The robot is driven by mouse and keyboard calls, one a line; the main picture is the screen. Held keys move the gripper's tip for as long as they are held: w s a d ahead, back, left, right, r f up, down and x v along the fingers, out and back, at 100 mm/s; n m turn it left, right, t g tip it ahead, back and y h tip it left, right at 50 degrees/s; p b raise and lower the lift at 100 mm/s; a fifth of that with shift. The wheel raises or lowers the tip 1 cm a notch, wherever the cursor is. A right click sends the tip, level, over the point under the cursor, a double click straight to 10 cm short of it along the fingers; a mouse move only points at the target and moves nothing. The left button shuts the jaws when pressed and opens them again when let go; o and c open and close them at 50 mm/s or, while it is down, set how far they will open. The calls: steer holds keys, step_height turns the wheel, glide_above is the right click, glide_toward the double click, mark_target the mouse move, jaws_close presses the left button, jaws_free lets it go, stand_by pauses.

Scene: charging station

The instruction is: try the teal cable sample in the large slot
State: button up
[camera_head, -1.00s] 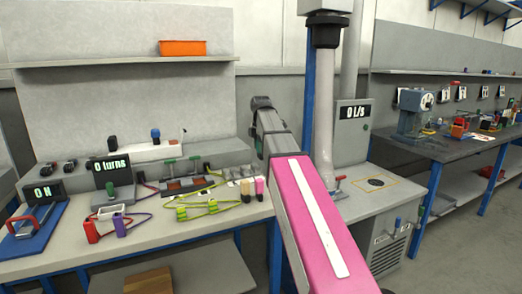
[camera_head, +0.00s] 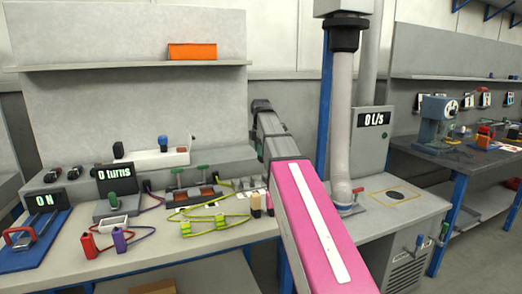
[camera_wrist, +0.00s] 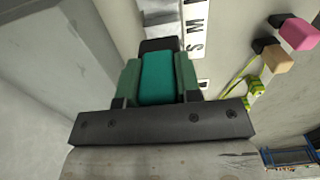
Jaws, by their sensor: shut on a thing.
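My gripper (camera_wrist: 157,72) is shut on the teal cable sample (camera_wrist: 157,80), which sits between its two green fingers in the wrist view. A dark end shows just beyond the teal body. Grey slot blocks (camera_wrist: 162,14) lie past it at the top, beside a white label strip (camera_wrist: 196,38) with the letters S and M. The large slot cannot be made out, and I cannot tell whether the sample touches a block. In the head view my pink arm hides the gripper and the sample; part of the slot row (camera_head: 243,184) shows left of the arm.
Pink and tan samples (camera_wrist: 277,57) stand right of the gripper in the wrist view, near a yellow-green cable (camera_wrist: 253,88). The bench also holds a turns display (camera_head: 115,178), red and purple cable pieces (camera_head: 120,240) and a blue-based device (camera_head: 35,240). An extraction duct (camera_head: 341,125) stands right of the arm.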

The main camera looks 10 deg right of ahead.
mark_target(261, 161)
steer(key=shift+f, duration=2.75)
steer(key=shift+f, duration=2.2)
steer(key=o, duration=1)
steer(key=shift+r, duration=0.1)
step_height(261, 161, up, 10)
steer(key=shift+r, duration=0.25)
